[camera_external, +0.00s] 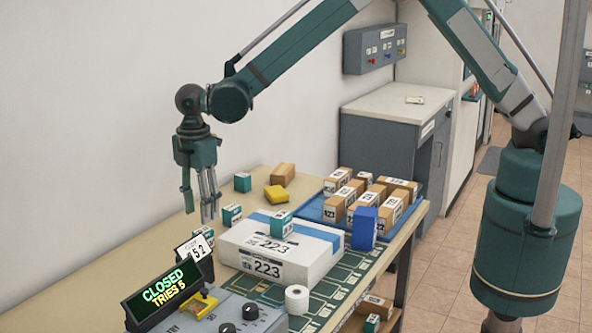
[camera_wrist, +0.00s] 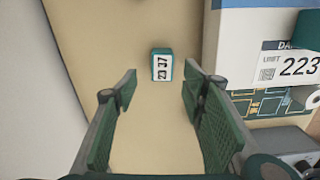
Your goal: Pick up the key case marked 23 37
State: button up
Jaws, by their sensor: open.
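The key case marked 23 37 (camera_wrist: 162,64) is a small teal block with a white label, on the tan table just beyond my fingertips in the wrist view. It lies roughly centred between the fingers and apart from them. In the external view, a small teal and white case (camera_external: 203,234) under my gripper, partly hidden by a sign, appears to be it; its marking is unreadable there. My gripper (camera_external: 205,213) is open and empty above the table, pointing down. Its two green fingers also show in the wrist view (camera_wrist: 160,84).
A large white box marked 223 (camera_external: 267,267) stands close to the right of the case, with another teal case (camera_external: 282,224) on top. A sign reading 52 (camera_external: 197,250) and a display reading CLOSED (camera_external: 165,293) stand in front. More teal cases and a blue tray (camera_external: 313,210) lie behind.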

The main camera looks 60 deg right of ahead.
aim_at(203, 230)
jog(key=shift+f, duration=1.25)
jog(key=shift+s+f+p, duration=0.2)
jog(key=shift+f+p, duration=0.15)
jog(key=shift+f, duration=2.3)
jog(key=shift+c, duration=0.5)
jog(key=c, duration=0.9)
